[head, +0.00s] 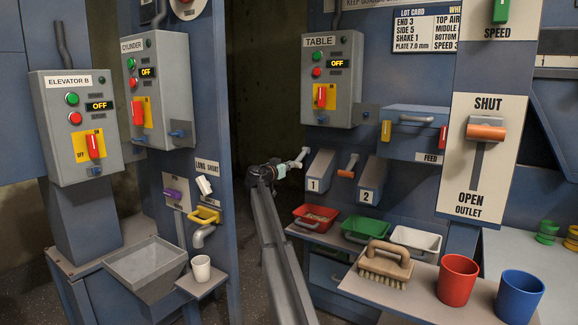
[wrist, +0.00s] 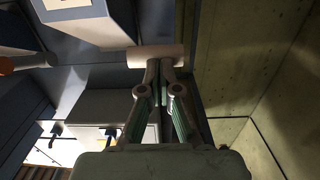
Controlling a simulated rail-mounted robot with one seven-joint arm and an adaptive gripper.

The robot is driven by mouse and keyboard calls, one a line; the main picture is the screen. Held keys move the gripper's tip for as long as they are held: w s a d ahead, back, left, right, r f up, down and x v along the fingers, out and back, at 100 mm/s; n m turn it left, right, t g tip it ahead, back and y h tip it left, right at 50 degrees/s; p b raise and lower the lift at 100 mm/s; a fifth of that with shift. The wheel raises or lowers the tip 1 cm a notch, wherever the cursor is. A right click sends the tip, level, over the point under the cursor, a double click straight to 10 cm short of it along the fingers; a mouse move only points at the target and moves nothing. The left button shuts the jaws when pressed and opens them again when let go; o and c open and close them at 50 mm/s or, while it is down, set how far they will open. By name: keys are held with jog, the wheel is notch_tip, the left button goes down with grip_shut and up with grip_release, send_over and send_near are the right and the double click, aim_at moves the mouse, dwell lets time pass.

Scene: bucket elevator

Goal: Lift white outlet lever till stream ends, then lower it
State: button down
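The white outlet lever (head: 300,156) sticks out beside the chute marked 1 (head: 318,172). In the wrist view its white cylindrical handle (wrist: 155,56) lies crosswise at my fingertips. My gripper (head: 285,169) is at the lever from the left; in the wrist view its two fingers (wrist: 163,66) come together, shut, at the handle's lower edge. The fingers do not visibly wrap the handle; I cannot tell whether they touch it. A red tray (head: 315,218) below chute 1 holds some brownish grain. I see no clear stream between chute and tray.
An orange lever (head: 348,166) stands by chute 2 (head: 369,184). Green (head: 368,230) and white (head: 416,242) trays sit right of the red one. A brush (head: 385,265), red cup (head: 457,280) and blue cup (head: 519,297) stand on the front shelf. A dark gap lies behind my arm.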

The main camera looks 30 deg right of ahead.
jog(key=s+a+f+b, duration=0.3)
jog(key=s+a+b, duration=0.1)
jog(key=a, duration=0.3)
jog(key=s+a+f+n+g+y, duration=0.25)
jog(key=s+a+f+g, duration=0.2)
jog(key=s+f, duration=1.2)
jog(key=s+a+f+n+g+y, duration=0.35)
jog(key=s+f, duration=0.55)
jog(key=s, duration=1.4)
jog(key=s+a+f+g+y, duration=0.2)
jog(key=s+a+f+g, duration=0.3)
jog(key=s+f, duration=1.1)
jog(key=s+a+f+n+g+y+p, duration=0.1)
jog(key=s+a+f+n+y+p, duration=0.15)
jog(key=s+a+p, duration=0.55)
jog(key=s+a+f+n+y+p, duration=0.1)
jog(key=s+a+n+y+p, duration=0.15)
jog(key=p, duration=0.85)
jog(key=s+a+n+g+y+p, duration=0.1)
jog(key=s+a+y+p, duration=0.1)
jog(key=s+a+p, duration=0.8)
jog(key=shift+s+f+p, duration=0.45)
jog(key=shift+s+p, duration=0.5)
jog(key=shift+s, duration=0.15)
